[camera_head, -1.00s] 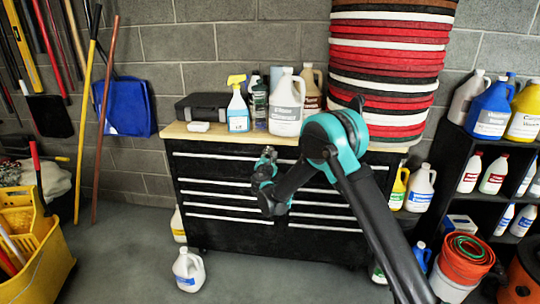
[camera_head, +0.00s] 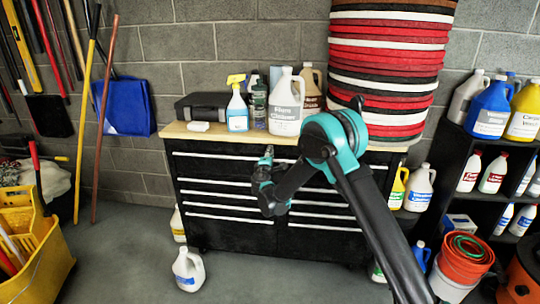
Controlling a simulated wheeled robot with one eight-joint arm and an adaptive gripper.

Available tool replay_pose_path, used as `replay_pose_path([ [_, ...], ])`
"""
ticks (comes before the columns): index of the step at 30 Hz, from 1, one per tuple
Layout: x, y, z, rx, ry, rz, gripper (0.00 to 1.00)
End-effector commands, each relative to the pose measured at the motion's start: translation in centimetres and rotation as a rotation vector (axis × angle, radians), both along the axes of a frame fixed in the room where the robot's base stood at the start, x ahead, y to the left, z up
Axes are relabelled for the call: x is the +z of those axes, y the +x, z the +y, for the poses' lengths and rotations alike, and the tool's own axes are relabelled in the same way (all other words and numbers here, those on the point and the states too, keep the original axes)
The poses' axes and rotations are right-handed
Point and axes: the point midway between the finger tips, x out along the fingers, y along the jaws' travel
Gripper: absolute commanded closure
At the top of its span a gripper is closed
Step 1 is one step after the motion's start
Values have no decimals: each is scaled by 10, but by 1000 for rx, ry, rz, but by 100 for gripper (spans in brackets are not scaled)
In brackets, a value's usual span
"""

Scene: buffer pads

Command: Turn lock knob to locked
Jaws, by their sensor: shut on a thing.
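My gripper (camera_head: 267,152) is in front of the upper drawers of a black tool chest (camera_head: 215,231), just below its wooden top. The gripper is small in this view and turned edge-on, with its fingers upward. It is shut on the lock knob at the chest front. The knob itself is hidden by the gripper, so its angle cannot be read.
A spray bottle (camera_head: 237,105), a large white jug (camera_head: 286,103) and a dark case (camera_head: 212,106) stand on the wooden top (camera_head: 183,131). A white jug (camera_head: 188,268) stands on the floor at left. Stacked round pads (camera_head: 388,70) rise behind my arm.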

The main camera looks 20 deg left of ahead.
Motion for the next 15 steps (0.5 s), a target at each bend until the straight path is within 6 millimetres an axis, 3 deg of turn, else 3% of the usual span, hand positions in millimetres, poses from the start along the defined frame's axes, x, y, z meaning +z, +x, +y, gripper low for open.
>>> replay_pose_path([
  [15, -1, 0, -1, -1, 93, 23, 100],
])
